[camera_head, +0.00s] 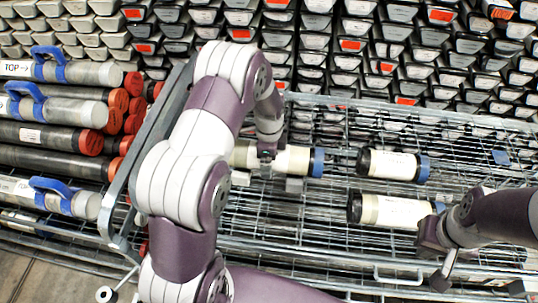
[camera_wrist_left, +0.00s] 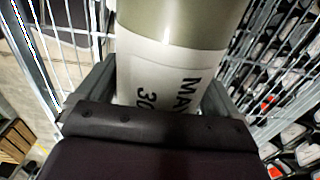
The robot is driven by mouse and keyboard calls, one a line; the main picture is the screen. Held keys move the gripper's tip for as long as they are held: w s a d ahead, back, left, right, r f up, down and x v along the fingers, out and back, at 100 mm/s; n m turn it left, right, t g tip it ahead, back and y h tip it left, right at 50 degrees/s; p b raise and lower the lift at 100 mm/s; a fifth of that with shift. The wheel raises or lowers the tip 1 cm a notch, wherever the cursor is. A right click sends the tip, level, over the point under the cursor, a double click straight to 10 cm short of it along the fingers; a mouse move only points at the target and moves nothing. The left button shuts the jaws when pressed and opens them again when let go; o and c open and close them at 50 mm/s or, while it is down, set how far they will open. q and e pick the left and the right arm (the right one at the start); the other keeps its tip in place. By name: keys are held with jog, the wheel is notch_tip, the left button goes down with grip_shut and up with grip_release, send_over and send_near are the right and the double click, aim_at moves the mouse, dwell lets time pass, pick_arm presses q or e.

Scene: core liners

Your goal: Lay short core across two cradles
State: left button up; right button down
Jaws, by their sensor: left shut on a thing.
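A pale core tube (camera_head: 293,160) with a white label and a blue right end lies level over the wire mesh, partly hidden by my left arm. My left gripper (camera_head: 266,155) is shut on it. In the left wrist view the olive and white tube (camera_wrist_left: 165,65), with dark print on its label, sits between the fingers of my left gripper (camera_wrist_left: 160,100). A small grey block (camera_head: 294,185) shows just below the tube; I cannot tell if it is a cradle or if they touch. My right gripper (camera_head: 436,258) is open and empty at the lower right.
Two similar tubes with black left ends lie on the wire mesh (camera_head: 300,250) at right: an upper one (camera_head: 392,165) and a lower one (camera_head: 397,211) close to my right gripper. Long capped tubes (camera_head: 50,110) with blue handles fill the left. Stacked trays (camera_head: 400,60) line the back.

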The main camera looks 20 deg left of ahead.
pick_arm(q)
jog(key=shift+w+f, duration=0.1)
jog(key=shift+w, duration=0.05)
jog(key=o, duration=1.7)
jog(key=shift+f, duration=0.15)
jog(key=shift+r, duration=0.3)
jog(key=r, duration=0.8)
jog(key=r+b, duration=0.1)
jog(key=r, duration=0.2)
jog(key=shift+s+r, duration=0.25)
jog(key=shift+r, duration=0.15)
jog(key=s+d+n+t, duration=0.1)
jog(key=s+d+n, duration=0.3)
jog(key=s+n, duration=1.1)
jog(key=shift+s+d, duration=0.15)
jog(key=shift+s, duration=0.8)
